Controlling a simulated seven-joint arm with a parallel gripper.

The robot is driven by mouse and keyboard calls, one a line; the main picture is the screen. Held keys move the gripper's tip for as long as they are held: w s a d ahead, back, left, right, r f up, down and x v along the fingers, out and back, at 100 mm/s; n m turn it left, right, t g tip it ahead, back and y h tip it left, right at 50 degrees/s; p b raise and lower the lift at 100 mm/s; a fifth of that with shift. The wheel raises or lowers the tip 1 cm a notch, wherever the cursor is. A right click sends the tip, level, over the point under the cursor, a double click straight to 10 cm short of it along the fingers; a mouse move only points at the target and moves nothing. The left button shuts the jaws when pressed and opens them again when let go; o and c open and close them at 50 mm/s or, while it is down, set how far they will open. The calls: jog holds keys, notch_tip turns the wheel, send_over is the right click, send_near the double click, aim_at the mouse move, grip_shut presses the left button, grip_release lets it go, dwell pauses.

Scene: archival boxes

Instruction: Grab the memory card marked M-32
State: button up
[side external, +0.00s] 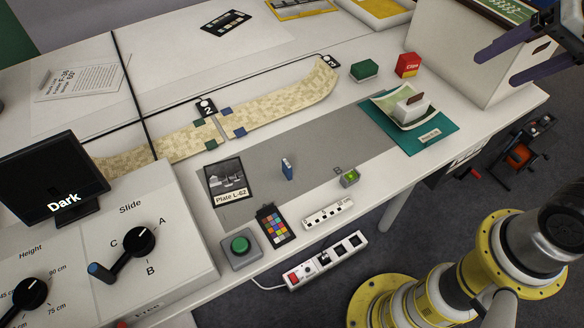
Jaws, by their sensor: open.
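A small blue upright piece (287,168) with a pale top stands on the grey mat (330,150); it may be the memory card, but no M-32 mark is readable. A small grey block with a green top (349,177) sits at the mat's front edge, to the right of the blue piece. My gripper (484,71) shows at the upper right as two dark fingers, apart and with nothing between them. It is in front of the white box in the picture, well away from the blue piece.
A plate photo (228,182), colour chart (272,225), green button (240,245) and white strip (328,214) lie around the mat's front and left. A teal mat (440,137) with a tray is at right. The white box (455,50) stands behind. The mat's middle is mostly clear.

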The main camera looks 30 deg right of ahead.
jog(key=w+a+r+m, duration=0.2)
jog(key=w+m, duration=0.2)
jog(key=w, duration=0.3)
jog(key=m+g, duration=0.5)
jog(key=g, duration=0.1)
send_over(287, 163)
notch_tip(287, 163, down, 24)
jog(key=f, duration=0.7)
jog(key=shift+s+f, duration=0.15)
jog(key=shift+s, duration=0.1)
jog(key=shift+w+f, duration=0.2)
jog(key=shift+f, duration=3.05)
jog(key=shift+c, duration=0.3)
